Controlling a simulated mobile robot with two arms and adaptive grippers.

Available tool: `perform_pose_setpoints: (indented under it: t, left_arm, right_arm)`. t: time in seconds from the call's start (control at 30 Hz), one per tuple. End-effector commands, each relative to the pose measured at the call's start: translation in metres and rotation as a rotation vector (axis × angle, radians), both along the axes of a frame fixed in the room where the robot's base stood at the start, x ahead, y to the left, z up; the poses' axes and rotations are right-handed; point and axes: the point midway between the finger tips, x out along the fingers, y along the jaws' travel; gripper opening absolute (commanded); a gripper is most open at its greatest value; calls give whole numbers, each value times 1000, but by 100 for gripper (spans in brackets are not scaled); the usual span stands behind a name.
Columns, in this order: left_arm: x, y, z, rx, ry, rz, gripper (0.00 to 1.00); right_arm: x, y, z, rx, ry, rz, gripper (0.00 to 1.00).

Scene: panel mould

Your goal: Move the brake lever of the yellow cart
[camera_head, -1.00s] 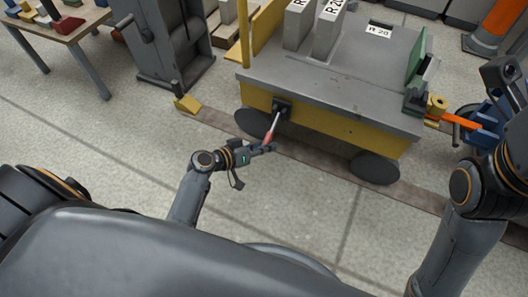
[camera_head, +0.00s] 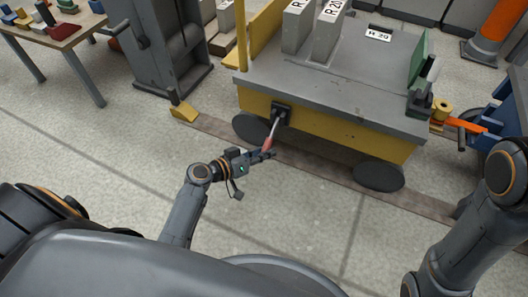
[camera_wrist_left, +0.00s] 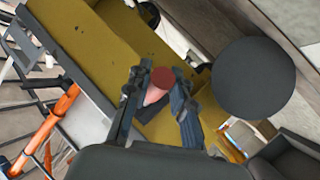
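The yellow cart (camera_head: 345,128) has a grey top and dark round wheels. Its brake lever (camera_head: 274,130) leans down from a dark bracket (camera_head: 281,110) on the near side and ends in a red grip. My left gripper (camera_head: 268,154) is at the lower end of that grip. In the left wrist view the red grip (camera_wrist_left: 158,85) lies between the two fingers of my left gripper (camera_wrist_left: 162,78), with its round end showing. I cannot tell whether the fingers press on it. My right arm is at the right edge; its gripper is out of view.
Grey blocks (camera_head: 327,34) and a green plate (camera_head: 418,55) stand on the cart. A yellow wedge (camera_head: 184,112) lies on the floor by a dark post. A table (camera_head: 62,40) with small parts is at top left. The near floor (camera_head: 310,215) is clear.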

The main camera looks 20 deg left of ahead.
Motion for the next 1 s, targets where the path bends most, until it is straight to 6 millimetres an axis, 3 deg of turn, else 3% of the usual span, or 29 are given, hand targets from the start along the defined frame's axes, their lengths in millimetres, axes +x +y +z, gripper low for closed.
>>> perform_pose_setpoints:
  t: [0.03,0.1,0.47,1.0]
  left_arm:
    - [0,1,-1,1,1,2,35]
    - [0,1,-1,0,1,1,45]
    - [-4,3,1,0,0,1,45]
    - [-86,51,29,1,4,1,45]
  right_arm:
    - [0,0,0,0,0,0,40]
    - [0,0,0,0,0,0,40]
    - [0,0,-1,1,0,0,40]
    - [0,0,0,0,0,0,40]
